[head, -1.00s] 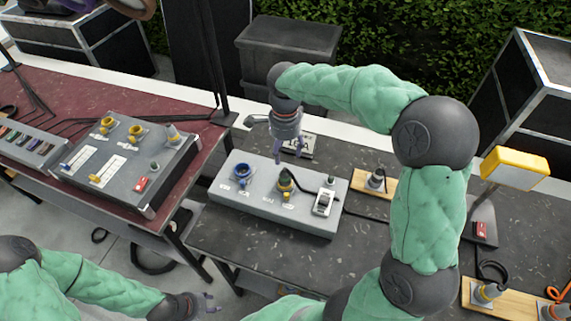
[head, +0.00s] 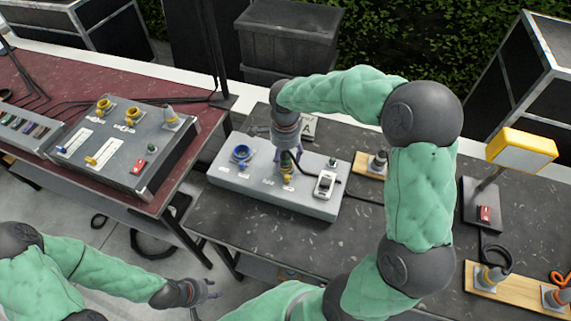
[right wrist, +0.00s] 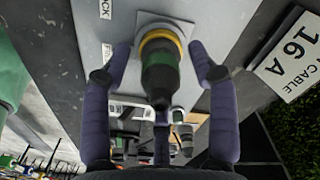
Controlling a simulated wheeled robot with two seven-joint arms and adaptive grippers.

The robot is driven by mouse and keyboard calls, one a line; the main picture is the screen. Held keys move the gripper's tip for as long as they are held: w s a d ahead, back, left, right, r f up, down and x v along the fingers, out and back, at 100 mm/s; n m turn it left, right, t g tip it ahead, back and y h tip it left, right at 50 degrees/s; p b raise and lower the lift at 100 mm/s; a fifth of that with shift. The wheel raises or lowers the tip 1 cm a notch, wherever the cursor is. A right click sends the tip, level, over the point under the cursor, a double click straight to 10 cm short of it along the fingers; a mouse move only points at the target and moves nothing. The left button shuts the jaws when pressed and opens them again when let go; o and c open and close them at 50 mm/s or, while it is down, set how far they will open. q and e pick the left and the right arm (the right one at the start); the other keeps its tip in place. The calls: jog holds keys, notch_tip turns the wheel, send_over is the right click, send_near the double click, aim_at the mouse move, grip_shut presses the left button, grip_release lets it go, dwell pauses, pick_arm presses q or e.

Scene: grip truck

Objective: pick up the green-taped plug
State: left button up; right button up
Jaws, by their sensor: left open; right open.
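The green-taped plug (right wrist: 160,72) is dark with a green band and sits in a yellow-ringed socket on the grey panel box (head: 230,182). In the head view the plug (head: 287,163) is partly hidden by my right gripper (head: 285,155). The right wrist view shows that right gripper (right wrist: 160,65) open, with one finger on each side of the plug and a gap to each. My left gripper (head: 210,290) is open and empty at the lower left, away from the box.
A blue socket (head: 241,153) and a white switch (head: 325,184) flank the plug on the box. A label card (right wrist: 290,50) lies behind. A wooden board with a plug (head: 377,165) lies to the right. A second panel (head: 120,160) stands on the red table at left.

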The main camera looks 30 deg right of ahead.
jog(key=shift+f, duration=0.2)
grip_shut()
jog(key=shift+r, duration=0.15)
